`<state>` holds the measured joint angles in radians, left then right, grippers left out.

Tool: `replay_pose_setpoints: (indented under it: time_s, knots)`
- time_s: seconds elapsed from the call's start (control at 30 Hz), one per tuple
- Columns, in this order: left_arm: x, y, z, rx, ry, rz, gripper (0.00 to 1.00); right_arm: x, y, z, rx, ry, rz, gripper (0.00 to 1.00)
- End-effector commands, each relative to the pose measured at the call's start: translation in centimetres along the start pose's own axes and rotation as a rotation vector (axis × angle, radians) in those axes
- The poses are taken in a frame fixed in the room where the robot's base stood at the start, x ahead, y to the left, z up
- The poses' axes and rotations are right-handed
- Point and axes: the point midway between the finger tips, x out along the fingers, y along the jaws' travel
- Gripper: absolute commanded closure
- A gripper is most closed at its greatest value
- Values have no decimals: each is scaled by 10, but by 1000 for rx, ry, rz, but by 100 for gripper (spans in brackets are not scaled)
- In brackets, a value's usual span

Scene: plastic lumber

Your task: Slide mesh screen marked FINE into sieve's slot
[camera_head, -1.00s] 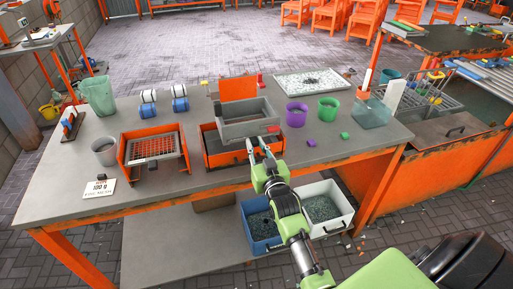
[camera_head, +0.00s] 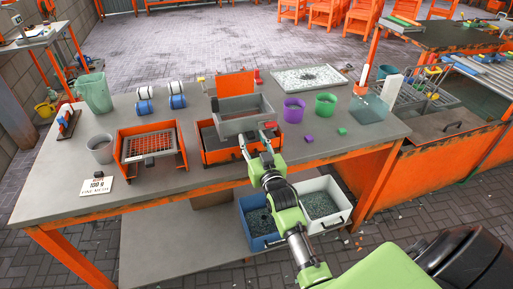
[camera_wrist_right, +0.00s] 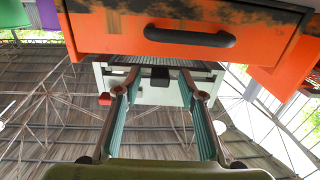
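The grey sieve box (camera_head: 246,121) sits over a low orange tray (camera_head: 222,154) at the middle of the table, with an upright orange panel (camera_head: 236,85) at its back. My right gripper (camera_head: 257,137) is at the sieve's front, its fingers apart. In the right wrist view the open fingers (camera_wrist_right: 160,92) flank a dark piece at the grey box (camera_wrist_right: 180,97); I cannot tell whether they touch it. An orange frame holding a mesh screen (camera_head: 150,146) stands to the left. A white card (camera_head: 95,187) near it reads "100 g" and seemingly FINE MESH. My left gripper is out of view.
A grey cup (camera_head: 101,149) is left of the orange frame. Purple (camera_head: 294,109) and green (camera_head: 326,104) cups, small blocks and a clear bin (camera_head: 369,108) stand to the right. Blue and white bins (camera_head: 322,204) are below the table. An orange drawer front (camera_wrist_right: 200,35) is close in the wrist view.

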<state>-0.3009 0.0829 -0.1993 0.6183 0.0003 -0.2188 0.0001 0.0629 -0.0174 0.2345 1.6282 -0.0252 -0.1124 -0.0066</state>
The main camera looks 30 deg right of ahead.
Motion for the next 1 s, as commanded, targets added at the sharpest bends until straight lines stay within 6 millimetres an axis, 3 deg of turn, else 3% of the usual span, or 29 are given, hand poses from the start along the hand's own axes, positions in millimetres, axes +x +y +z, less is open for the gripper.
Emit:
replay_pose_setpoints:
  time_s: [0.5,0.7,1.0]
  knots:
    - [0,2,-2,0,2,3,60,-94,0,1,0,-3,0,63]
    - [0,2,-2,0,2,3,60,-113,0,0,0,0,0,63]
    - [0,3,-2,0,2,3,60,-116,0,-1,0,2,0,63]
